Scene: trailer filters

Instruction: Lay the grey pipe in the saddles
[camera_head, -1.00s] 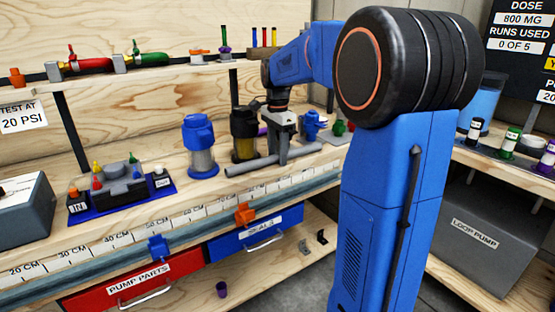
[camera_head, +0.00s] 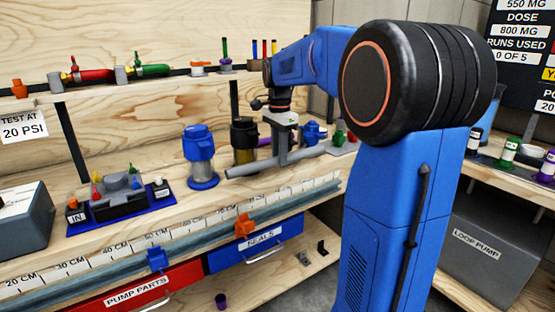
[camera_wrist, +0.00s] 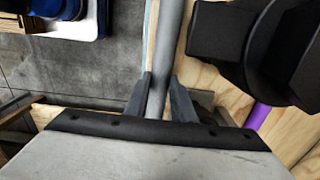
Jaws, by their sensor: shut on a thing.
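The grey pipe (camera_head: 250,169) is a long, plain rod held roughly level over the front of the workbench. My gripper (camera_head: 282,158) points down and is shut around the pipe near its middle. In the wrist view the pipe (camera_wrist: 166,45) runs between the two dark fingers of my gripper (camera_wrist: 159,100). I cannot make out the saddles with certainty in either view.
A blue clip (camera_head: 158,259) and an orange clip (camera_head: 245,227) sit on the ruler along the bench edge. A pump set (camera_head: 120,192) stands at the left.

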